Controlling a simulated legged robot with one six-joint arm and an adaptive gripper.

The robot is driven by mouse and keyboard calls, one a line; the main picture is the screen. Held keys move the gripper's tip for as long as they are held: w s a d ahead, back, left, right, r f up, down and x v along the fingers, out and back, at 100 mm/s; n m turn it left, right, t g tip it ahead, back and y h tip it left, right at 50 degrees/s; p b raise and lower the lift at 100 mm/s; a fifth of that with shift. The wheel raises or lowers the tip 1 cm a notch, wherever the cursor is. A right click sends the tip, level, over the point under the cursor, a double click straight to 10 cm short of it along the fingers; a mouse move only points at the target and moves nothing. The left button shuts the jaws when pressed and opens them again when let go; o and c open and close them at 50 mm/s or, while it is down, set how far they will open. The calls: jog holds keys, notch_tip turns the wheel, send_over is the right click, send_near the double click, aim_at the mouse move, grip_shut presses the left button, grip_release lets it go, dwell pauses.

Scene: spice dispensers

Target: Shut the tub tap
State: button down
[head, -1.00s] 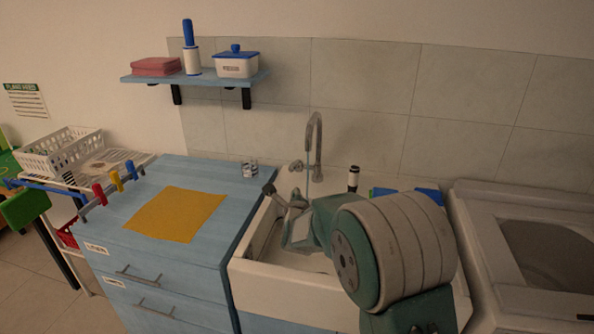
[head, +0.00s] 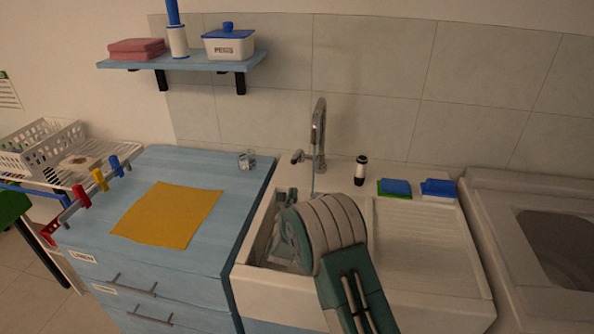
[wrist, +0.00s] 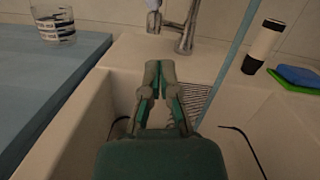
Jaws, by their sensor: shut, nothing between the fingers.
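The grey metal tub tap (head: 318,130) rises in a curve behind the white tub (head: 262,303), with a small side lever (head: 298,156) on its left. A thin pale blue stream runs from the spout into the tub; in the wrist view it is a slanting translucent strip (wrist: 240,45). The tap base also shows in the wrist view (wrist: 186,38), with the pale lever end (wrist: 153,5) at the top edge. My gripper (wrist: 160,66) is shut and empty over the tub, in front of the tap and apart from the lever. In the head view my arm mostly hides it.
A glass (head: 247,160) stands on the blue counter (head: 215,180) beside a yellow cloth (head: 168,214). A dark-and-white bottle (head: 361,170) and sponges (head: 395,187) sit right of the tap. A shelf (head: 190,62) hangs above left. A washer-like white unit (head: 490,215) stands right.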

aim_at(297, 155)
jog(key=a+x, duration=0.1)
jog(key=x, duration=0.8)
jog(key=shift+w+d, duration=0.25)
jog(key=shift+w, duration=0.25)
jog(key=shift+r, duration=0.15)
jog(key=g, duration=0.1)
jog(key=r+g, duration=0.1)
jog(key=shift+w+d+r+g, duration=0.1)
jog(key=shift+r+g, duration=0.2)
jog(key=shift+w+r, duration=0.2)
jog(key=shift+r, duration=0.5)
jog(key=shift+w+r, duration=0.15)
jog(key=shift+r, duration=0.55)
jog(key=shift+s, duration=0.1)
